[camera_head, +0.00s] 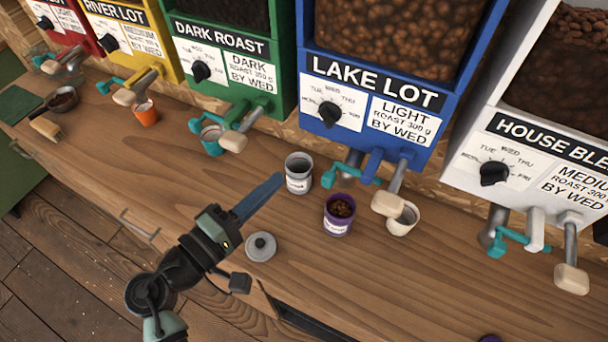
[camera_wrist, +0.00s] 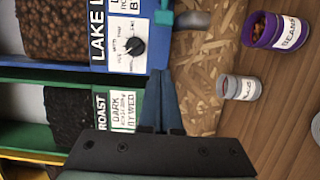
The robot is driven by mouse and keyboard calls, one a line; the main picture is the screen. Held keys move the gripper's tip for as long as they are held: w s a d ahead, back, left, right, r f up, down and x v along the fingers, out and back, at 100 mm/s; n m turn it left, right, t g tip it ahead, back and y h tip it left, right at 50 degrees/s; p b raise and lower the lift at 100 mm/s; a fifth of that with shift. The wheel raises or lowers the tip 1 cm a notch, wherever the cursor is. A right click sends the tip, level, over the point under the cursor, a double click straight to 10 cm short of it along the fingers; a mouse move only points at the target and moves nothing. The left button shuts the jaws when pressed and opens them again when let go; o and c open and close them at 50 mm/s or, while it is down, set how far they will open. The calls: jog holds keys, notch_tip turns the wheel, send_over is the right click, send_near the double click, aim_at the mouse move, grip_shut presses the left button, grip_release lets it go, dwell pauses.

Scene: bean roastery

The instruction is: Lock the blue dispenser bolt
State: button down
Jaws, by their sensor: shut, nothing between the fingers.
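The blue dispenser (camera_head: 375,65), labelled LAKE LOT, stands at the back of the counter. It also shows sideways in the wrist view (camera_wrist: 157,40). Its teal bolt (camera_head: 345,174) sticks out on the left side of the blue spout (camera_head: 373,160). A teal piece (camera_wrist: 163,17) shows at the top edge of the wrist view; I cannot tell which end of the bolt it is. My gripper (camera_head: 277,179) is shut and empty, above the counter to the left of the bolt and apart from it. In the wrist view its fingertips (camera_wrist: 159,75) point towards the dispenser.
A grey cup (camera_head: 298,175), a purple cup of beans (camera_head: 338,216) and a cream cup (camera_head: 403,220) stand below the blue dispenser. A grey lid (camera_head: 261,247) lies near my gripper. Green (camera_head: 235,45) and white (camera_head: 535,110) dispensers flank it. The counter's front right is mostly clear.

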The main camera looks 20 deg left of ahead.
aim_at(347, 172)
jog(key=shift+w+d+p, duration=0.45)
jog(key=shift+w+d, duration=0.05)
jog(key=shift+d, duration=0.3)
jog(key=shift+w+d+p, duration=0.5)
jog(key=shift+d, duration=0.35)
jog(key=shift+w+d+p, duration=0.45)
jog(key=shift+w+d, duration=0.05)
jog(key=shift+d, duration=0.3)
jog(key=d, duration=0.4)
jog(key=shift+s, duration=0.1)
